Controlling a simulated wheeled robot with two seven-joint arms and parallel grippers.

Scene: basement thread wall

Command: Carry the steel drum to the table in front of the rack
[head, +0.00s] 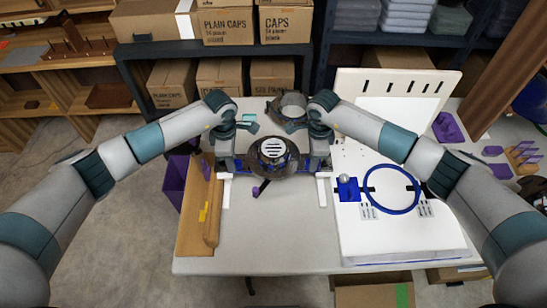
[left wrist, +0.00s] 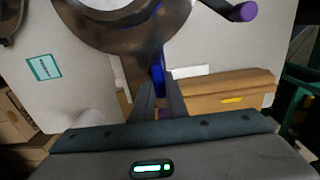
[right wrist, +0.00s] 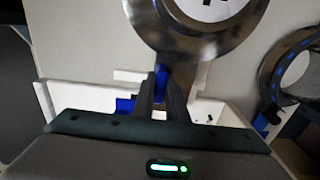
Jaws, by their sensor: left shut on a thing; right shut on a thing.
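The steel drum (head: 273,152) is a dark, shiny round metal body with a pale slotted disc on top, over the table (head: 265,245) in front of the rack (head: 185,50). My left gripper (head: 244,163) is shut on the drum's left side and my right gripper (head: 303,163) on its right side. The drum's curved metal shows in the left wrist view (left wrist: 115,38) and the right wrist view (right wrist: 165,32), with the fingers at its edge. Its underside is hidden, so I cannot tell whether it touches the table.
A second dark metal object (head: 290,106) stands behind the drum. A wooden piece (head: 212,212) lies left, beside a purple bin (head: 176,182). A white board with a blue hoop (head: 391,189) occupies the right. Cardboard boxes (head: 227,25) fill the rack. The table's front middle is clear.

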